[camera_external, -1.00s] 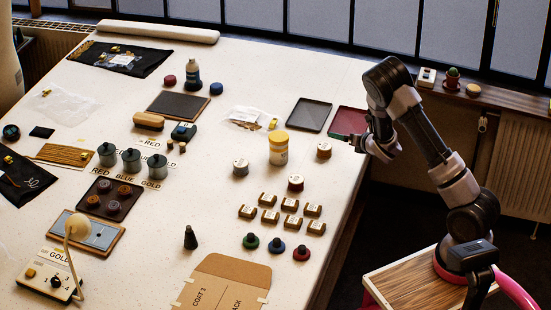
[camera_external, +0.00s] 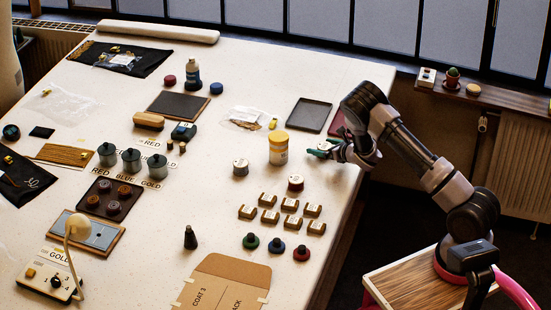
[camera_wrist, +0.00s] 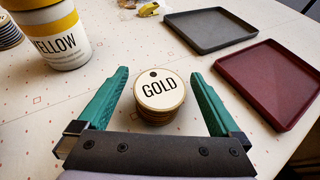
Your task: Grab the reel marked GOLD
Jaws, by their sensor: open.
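The reel marked GOLD (camera_wrist: 160,95) stands on the table in the wrist view, its round pale label facing up and a dark hole near its edge. My gripper (camera_wrist: 160,88) is open, with one green finger on each side of the reel. A gap shows between the reel and each finger, and I cannot tell how low the fingertips are.
A white and yellow jar marked YELLOW (camera_wrist: 55,35) stands just left of my gripper. A dark grey tray (camera_wrist: 208,30) and a dark red tray (camera_wrist: 275,80) lie behind and to the right. Several small brown blocks (camera_external: 269,215) and another reel (camera_external: 241,167) are on the table.

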